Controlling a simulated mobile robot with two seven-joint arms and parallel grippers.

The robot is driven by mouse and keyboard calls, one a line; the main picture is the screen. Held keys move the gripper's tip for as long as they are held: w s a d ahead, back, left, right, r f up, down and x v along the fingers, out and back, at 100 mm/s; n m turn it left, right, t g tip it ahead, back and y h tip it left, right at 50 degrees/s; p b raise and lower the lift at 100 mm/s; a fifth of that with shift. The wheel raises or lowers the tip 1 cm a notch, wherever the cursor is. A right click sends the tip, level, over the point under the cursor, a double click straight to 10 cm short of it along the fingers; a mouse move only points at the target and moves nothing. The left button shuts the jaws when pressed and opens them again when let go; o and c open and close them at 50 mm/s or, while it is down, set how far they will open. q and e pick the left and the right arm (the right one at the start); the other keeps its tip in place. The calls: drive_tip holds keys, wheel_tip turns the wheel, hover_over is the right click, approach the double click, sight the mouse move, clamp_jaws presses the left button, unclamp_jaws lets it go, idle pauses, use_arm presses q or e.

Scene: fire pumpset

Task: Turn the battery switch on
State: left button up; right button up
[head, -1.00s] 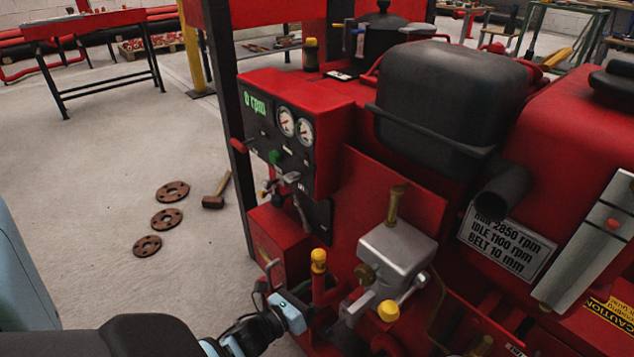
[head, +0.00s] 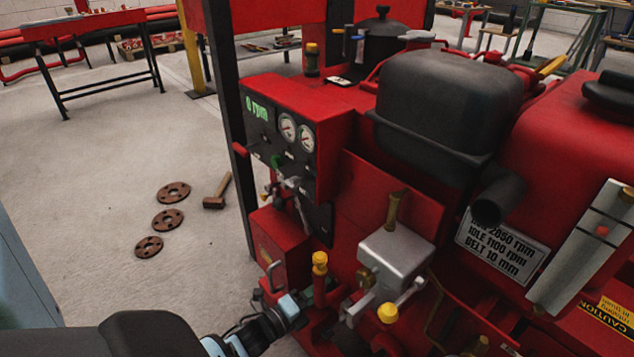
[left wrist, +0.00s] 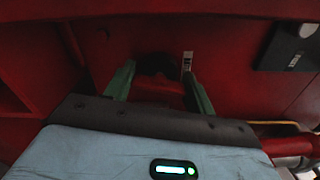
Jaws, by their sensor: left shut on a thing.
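The battery switch (left wrist: 158,66) shows in the left wrist view as a dark round shape with red below it, on a red panel; it is dim and partly covered. My left gripper (left wrist: 161,84) has one green finger on each side of it and is shut on it. In the head view my left gripper (head: 292,306) is low in the middle, beside the pumpset's lower front; the switch is hidden there. My right gripper is not in view.
A yellow-topped fitting (head: 320,262) and a grey metal box (head: 395,257) stand close right of my left gripper. The gauge panel (head: 283,135) reads 0 rpm. Rusty flanges (head: 168,219) and a hammer (head: 217,193) lie on the floor; open floor lies left.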

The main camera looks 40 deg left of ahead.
use_arm(q)
drive_tip(key=shift+n, duration=0.9)
drive_tip(key=shift+f+n, duration=0.1)
drive_tip(key=shift+n, duration=0.5)
drive_tip(key=o, duration=1)
drive_tip(key=shift+s, duration=0.1)
